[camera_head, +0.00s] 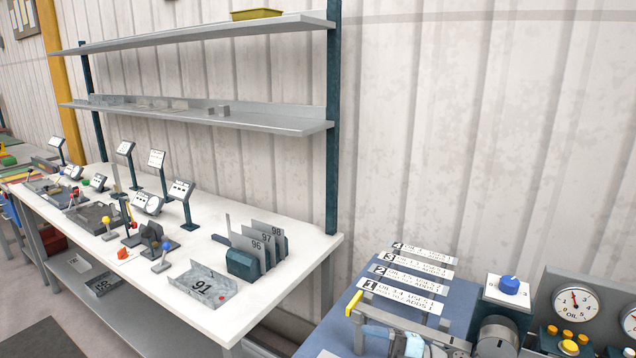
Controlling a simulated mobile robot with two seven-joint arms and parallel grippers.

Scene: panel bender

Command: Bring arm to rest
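Neither of my grippers shows in the head view, and I cannot make out any arm of mine. The white workbench (308,243) fills the left and middle. On its near end lie a grey metal tray marked 91 (203,289) and a dark green holder (243,264) with upright plates numbered 96, 97 and 98. At the lower right is a blue-topped bench (330,328) with numbered label strips (398,300), a yellow-tipped bar (354,303) and a blue knob on a white box (509,285).
Two grey shelves stand above the workbench, the upper (200,33) with a yellow tray (257,14), the lower (250,122) with small grey blocks. Several levers and small sign stands crowd the bench's far part. Pressure gauges (575,304) stand at right. A gap separates the benches.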

